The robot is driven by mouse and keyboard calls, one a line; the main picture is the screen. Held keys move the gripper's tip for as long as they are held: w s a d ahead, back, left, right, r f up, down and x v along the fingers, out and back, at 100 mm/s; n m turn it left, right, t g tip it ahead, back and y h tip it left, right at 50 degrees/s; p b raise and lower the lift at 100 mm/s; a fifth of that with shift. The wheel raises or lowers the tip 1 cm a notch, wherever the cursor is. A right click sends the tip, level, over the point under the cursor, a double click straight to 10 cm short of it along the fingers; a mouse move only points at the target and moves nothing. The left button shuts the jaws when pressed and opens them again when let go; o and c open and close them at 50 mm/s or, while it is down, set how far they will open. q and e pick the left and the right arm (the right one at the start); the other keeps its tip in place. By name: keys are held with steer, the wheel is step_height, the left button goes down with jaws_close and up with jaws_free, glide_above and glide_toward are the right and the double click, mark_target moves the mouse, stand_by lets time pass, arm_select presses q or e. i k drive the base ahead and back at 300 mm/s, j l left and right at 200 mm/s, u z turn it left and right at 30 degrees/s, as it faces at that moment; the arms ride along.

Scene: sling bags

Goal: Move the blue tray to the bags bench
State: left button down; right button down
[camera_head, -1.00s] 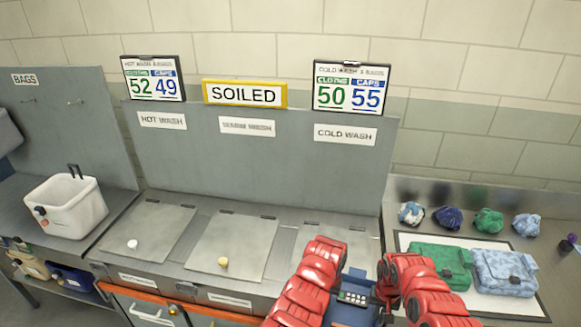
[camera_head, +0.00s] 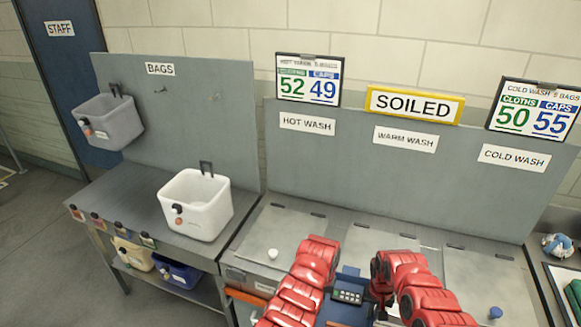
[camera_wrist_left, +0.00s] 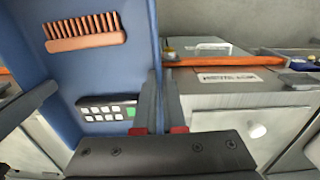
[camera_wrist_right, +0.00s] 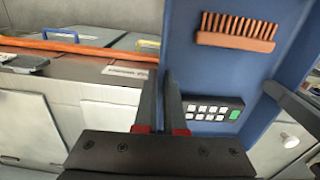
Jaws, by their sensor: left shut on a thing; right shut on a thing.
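The blue tray (camera_head: 348,280) is in front of me between my two red arms in the head view. It holds a dark keypad device (camera_head: 348,296) with white keys and a green patch. A brown brush (camera_wrist_left: 85,30) in it shows in the left wrist view. My left gripper (camera_wrist_left: 160,128) is shut on one side wall of the tray, and my right gripper (camera_head: 381,304) is shut on the opposite wall. The bags bench (camera_head: 135,205) is at the left, under a grey panel with a BAGS sign (camera_head: 160,69).
A grey bin (camera_head: 108,122) hangs on the panel. The bench top's left part is clear. The soiled counter (camera_head: 270,240) stands directly ahead.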

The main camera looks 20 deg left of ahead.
mark_target(148, 201)
steer(key=j+u, duration=0.1)
steer(key=j, duration=0.6)
steer(key=j+u, duration=0.15)
steer(key=j, duration=0.6)
steer(key=i+j+u, duration=0.1)
steer(key=j, duration=0.6)
steer(key=i+j, duration=0.1)
steer(key=j, duration=0.25)
steer(key=i+j, duration=0.1)
steer(key=j, duration=0.2)
steer(key=i+j, duration=0.15)
steer(key=j, duration=0.2)
steer(key=i+j, duration=0.1)
steer(key=j, duration=0.25)
steer(key=i+j, duration=0.1)
steer(key=j, duration=0.25)
steer(key=i+j+z, duration=0.15)
steer(key=i+j, duration=0.15)
steer(key=i+j+z, duration=0.15)
steer(key=i+j, duration=0.15)
steer(key=j, duration=0.2)
steer(key=i+j+z, duration=0.15)
steer(key=j, duration=0.3)
steer(key=i, duration=0.1)
